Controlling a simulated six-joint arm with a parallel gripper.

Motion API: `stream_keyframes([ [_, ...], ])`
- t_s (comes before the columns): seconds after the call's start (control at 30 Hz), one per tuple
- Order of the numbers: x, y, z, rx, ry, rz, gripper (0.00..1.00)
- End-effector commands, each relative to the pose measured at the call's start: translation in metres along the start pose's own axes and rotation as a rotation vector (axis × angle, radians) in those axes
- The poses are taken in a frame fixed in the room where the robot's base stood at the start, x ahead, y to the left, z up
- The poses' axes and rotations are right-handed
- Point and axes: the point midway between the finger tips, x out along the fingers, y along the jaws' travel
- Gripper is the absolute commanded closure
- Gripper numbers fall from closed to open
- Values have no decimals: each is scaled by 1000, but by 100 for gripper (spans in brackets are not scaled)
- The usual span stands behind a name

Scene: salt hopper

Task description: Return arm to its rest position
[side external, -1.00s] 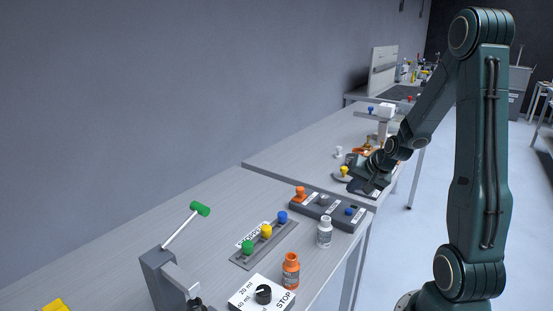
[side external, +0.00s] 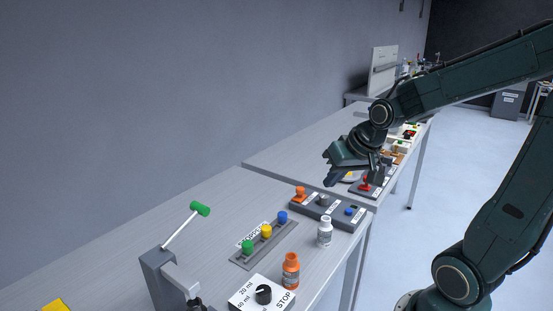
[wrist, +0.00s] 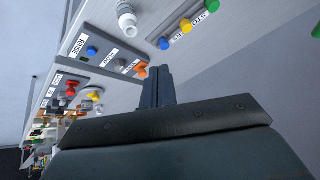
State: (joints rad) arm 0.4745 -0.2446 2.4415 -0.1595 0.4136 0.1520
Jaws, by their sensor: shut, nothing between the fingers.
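My gripper (side external: 330,181) is in the air above the grey benches in the side external view, pointing left. Its fingers also show in the wrist view (wrist: 157,82), pressed together with nothing between them. My arm reaches in from the right, and the forearm is raised and folded back toward that side. No object is in contact with the fingers.
Below the gripper is a grey panel (side external: 312,210) with an orange knob (side external: 299,193). Nearer are a white bottle (side external: 325,232), an orange bottle (side external: 290,271), a strip of coloured knobs (side external: 265,244), a green-handled lever (side external: 200,209) and a dial box (side external: 247,295). A red knob (side external: 366,183) stands behind the gripper.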

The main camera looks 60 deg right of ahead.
Motion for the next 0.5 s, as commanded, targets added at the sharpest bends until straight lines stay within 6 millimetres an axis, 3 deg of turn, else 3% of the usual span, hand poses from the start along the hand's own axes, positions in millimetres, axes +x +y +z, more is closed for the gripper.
stream_keyframes([
  [0.2,-42,-33,31,-183,-21,-24,100],
  [0.5,-91,-51,81,-395,-49,-62,100],
])
